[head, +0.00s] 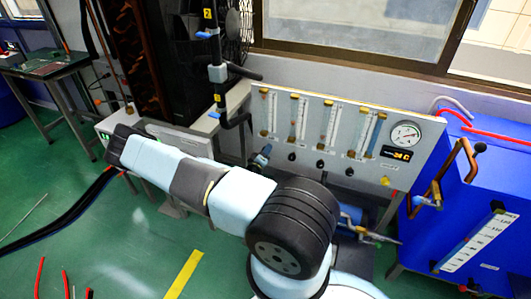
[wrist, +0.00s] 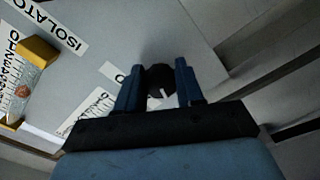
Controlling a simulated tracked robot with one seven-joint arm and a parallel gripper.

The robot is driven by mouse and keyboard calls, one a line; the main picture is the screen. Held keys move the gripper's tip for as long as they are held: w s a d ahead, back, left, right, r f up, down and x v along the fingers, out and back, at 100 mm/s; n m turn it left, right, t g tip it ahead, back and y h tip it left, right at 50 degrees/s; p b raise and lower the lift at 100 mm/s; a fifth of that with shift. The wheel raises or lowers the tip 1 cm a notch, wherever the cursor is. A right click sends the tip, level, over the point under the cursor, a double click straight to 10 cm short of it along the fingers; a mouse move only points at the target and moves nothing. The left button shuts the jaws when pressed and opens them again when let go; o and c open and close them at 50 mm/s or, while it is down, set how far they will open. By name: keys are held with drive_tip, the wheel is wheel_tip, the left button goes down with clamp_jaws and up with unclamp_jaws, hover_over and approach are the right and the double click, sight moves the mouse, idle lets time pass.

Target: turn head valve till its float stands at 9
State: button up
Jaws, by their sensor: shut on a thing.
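In the wrist view my gripper (wrist: 158,76) is shut around a round black knob (wrist: 160,82) with a white pointer mark, one blue finger on each side. The knob sits on a grey panel (wrist: 180,30). The label beside it is mostly hidden, so I cannot read its name. At the left is a flow tube with a printed scale, a yellow end fitting (wrist: 38,50) and an orange-brown float (wrist: 22,91); its reading is too small to tell. In the head view the gripper (head: 262,155) is at the left end of the flowmeter panel (head: 305,148).
More black knobs (head: 320,164) sit right of my gripper, below upright flow tubes (head: 330,122). A round gauge (head: 406,134) and a lit display (head: 397,154) are at the panel's right. A blue tank (head: 470,215) stands farther right. A black pipe (head: 222,95) rises left of the panel.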

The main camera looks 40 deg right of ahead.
drive_tip(key=shift+s+a+f, duration=0.1)
drive_tip(key=shift+s+f, duration=0.05)
drive_tip(key=shift+f, duration=0.15)
drive_tip(key=o, duration=1)
drive_tip(key=shift+r, duration=0.1)
drive_tip(key=v, duration=1.3)
drive_tip(key=shift+a, duration=0.3)
